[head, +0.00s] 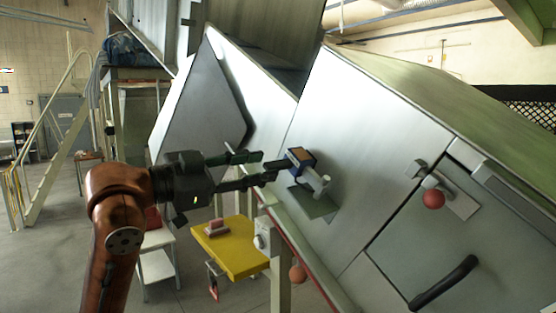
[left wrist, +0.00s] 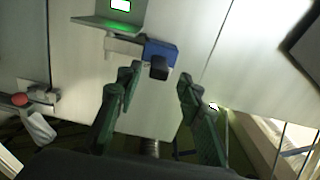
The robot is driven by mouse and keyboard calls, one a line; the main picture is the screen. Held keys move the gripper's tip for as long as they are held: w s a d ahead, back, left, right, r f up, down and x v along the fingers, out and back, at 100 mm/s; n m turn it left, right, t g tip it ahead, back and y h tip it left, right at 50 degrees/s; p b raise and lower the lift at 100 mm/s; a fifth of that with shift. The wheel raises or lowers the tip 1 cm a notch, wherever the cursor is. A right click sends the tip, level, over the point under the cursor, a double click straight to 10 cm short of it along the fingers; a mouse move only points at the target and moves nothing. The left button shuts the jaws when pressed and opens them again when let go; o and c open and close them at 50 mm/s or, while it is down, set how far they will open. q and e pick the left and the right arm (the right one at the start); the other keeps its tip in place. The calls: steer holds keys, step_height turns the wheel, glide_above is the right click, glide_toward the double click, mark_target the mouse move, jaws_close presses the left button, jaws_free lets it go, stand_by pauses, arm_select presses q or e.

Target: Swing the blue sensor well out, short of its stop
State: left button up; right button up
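The blue sensor (head: 301,157) is a small box with a brown-orange face, on a pale arm (head: 319,184) that stands off the slanted metal panel (head: 335,130). In the left wrist view the blue sensor (left wrist: 161,52) lies just beyond the fingertips, with a black block on its near side. The pale arm (left wrist: 122,46) runs left from it beside a green-lit plate (left wrist: 112,24). Contact cannot be told. My right gripper is not in view.
A red ball knob (head: 433,199) and a black handle (head: 443,283) are on the panel's right side. A yellow table (head: 236,256) with a pinkish block (head: 216,229) stands below my left gripper. An orange ball (head: 298,273) hangs near the panel's lower edge. Floor at left is mostly free.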

mark_target(290, 162)
arm_select(q)
steer(key=p+x, duration=0.1)
steer(key=x, duration=0.3)
steer(key=shift+s+d+r+p, duration=0.15)
steer(key=shift+d+r+p, duration=0.05)
steer(key=shift+p, duration=0.1)
steer(key=shift+w+d+f, duration=0.15)
steer(key=shift+w+d, duration=0.15)
steer(key=shift+w, duration=0.1)
jaws_close()
